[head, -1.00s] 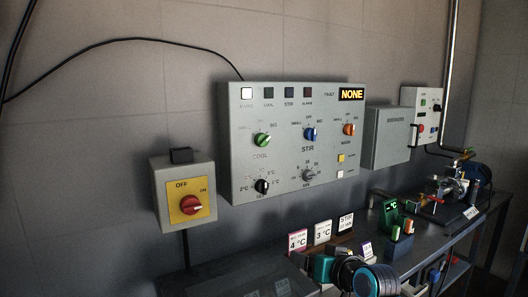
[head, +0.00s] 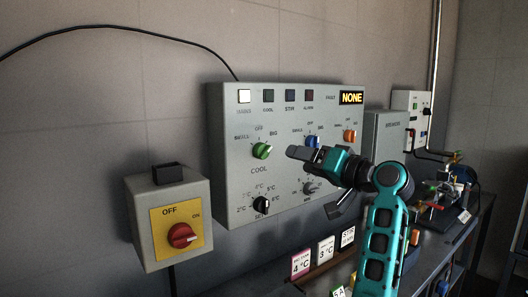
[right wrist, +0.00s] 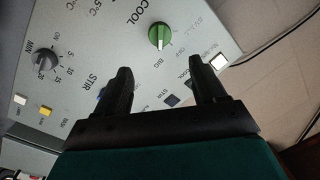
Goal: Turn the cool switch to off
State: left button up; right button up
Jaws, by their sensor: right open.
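The cool switch is a green knob (head: 262,151) on the grey control panel (head: 225,185), above the word COOL. Its labels are SMALL at left, OFF at top and BIG at right; its pointer appears turned toward BIG. In the right wrist view the green knob (right wrist: 160,36) lies beyond the gap between my fingertips. My right gripper (head: 310,182) is open and empty, in front of the panel to the right of the knob, apart from it. Its two dark fingers also show in the right wrist view (right wrist: 160,68). My left gripper is not in view.
The blue stir knob (head: 312,142) is partly behind my right gripper. A black set dial (head: 261,205) and a grey dial (head: 311,188) sit lower. Cards (head: 301,264) stand on the bench below.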

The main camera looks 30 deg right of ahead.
aim_at(268, 152)
jog(key=w, duration=0.3)
jog(key=w+a, duration=0.1)
jog(key=w, duration=0.3)
jog(key=w+a, duration=0.1)
jog(key=w, duration=0.3)
jog(key=shift+w+p, duration=0.25)
jog(key=shift+p, duration=0.05)
jog(key=c, duration=1.1)
